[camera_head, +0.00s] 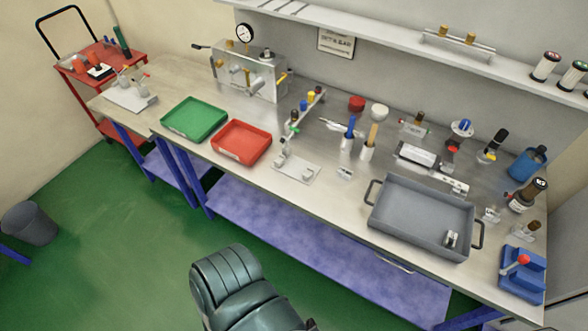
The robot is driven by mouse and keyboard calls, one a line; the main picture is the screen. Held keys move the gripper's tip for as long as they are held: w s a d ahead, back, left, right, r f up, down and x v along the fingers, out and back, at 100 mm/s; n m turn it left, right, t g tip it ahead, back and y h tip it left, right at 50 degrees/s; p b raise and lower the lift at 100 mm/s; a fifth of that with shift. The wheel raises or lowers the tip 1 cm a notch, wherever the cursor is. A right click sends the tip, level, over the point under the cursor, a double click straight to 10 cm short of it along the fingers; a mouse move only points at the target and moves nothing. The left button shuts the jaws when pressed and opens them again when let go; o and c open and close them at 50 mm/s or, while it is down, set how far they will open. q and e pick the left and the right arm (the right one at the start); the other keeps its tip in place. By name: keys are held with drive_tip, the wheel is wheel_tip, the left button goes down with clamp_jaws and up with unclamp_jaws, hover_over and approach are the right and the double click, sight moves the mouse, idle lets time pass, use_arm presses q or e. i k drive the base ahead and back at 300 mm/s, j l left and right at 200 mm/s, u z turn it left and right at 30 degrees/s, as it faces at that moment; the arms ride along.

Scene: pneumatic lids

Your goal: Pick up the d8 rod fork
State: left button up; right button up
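I cannot tell for sure which piece is the d8 rod fork. A small metallic piece (451,239) sits in the front right corner of the grey tray (408,238). Another small metallic piece (345,173) lies on the bench left of that tray. More small metal parts (491,214) are right of the tray. All are too small to read in detail. Neither of my grippers shows in the head view.
The long bench (220,162) holds a green tray (194,119), a red tray (241,142), a gauge fixture (250,73) and a blue vise-like tool (522,272). A dark padded seat-like shape (235,287) is in front. A red cart (100,68) stands far left.

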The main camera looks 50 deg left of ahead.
sight(342, 172)
drive_tip(key=u, duration=1.3)
drive_tip(key=j, duration=0.4)
drive_tip(key=i, duration=0.05)
